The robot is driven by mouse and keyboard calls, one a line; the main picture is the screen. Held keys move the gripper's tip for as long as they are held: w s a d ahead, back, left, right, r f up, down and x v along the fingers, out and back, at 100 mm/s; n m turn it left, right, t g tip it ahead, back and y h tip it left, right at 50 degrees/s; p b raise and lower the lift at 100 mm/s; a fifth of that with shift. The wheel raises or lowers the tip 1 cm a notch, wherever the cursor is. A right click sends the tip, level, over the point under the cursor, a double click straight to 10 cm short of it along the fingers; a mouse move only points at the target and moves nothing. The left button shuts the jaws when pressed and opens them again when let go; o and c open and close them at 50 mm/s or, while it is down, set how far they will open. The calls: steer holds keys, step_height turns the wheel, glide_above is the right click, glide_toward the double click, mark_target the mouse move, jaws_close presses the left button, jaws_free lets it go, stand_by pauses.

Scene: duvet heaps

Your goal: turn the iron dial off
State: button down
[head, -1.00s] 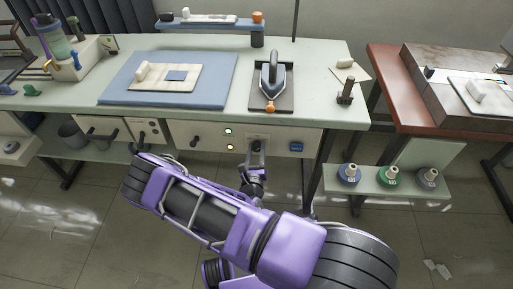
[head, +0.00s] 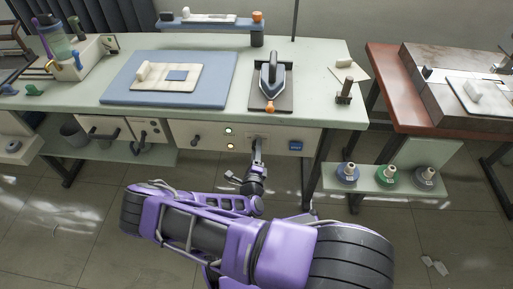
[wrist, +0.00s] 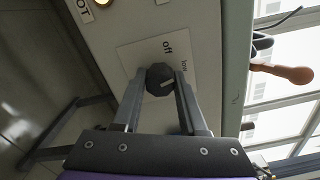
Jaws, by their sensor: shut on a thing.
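The iron dial (wrist: 159,79) is a dark faceted knob on a pale plate (wrist: 128,58) on the bench front, seen in the wrist view. The word "off" is printed just beyond it, with "low" beside that to the right. A small pale mark shows on the knob's face; I cannot tell for sure which label it points at. My gripper (wrist: 160,86) is shut on the dial, one finger on each side. In the head view my gripper (head: 258,146) reaches the panel below the iron (head: 269,76) and mostly hides the dial.
Lit lamps (head: 230,138) are left of the dial and a blue switch (head: 295,146) is right of it. The worktop (head: 325,110) overhangs the panel. A low shelf (head: 400,188) with several spools stands to the right. The floor in front is open.

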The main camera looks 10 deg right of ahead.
steer(key=n, duration=0.4)
steer(key=shift+n, duration=2.6)
steer(key=shift+c, duration=2.2)
jaws_free()
steer(key=v, duration=1.7)
steer(key=shift+s, duration=0.2)
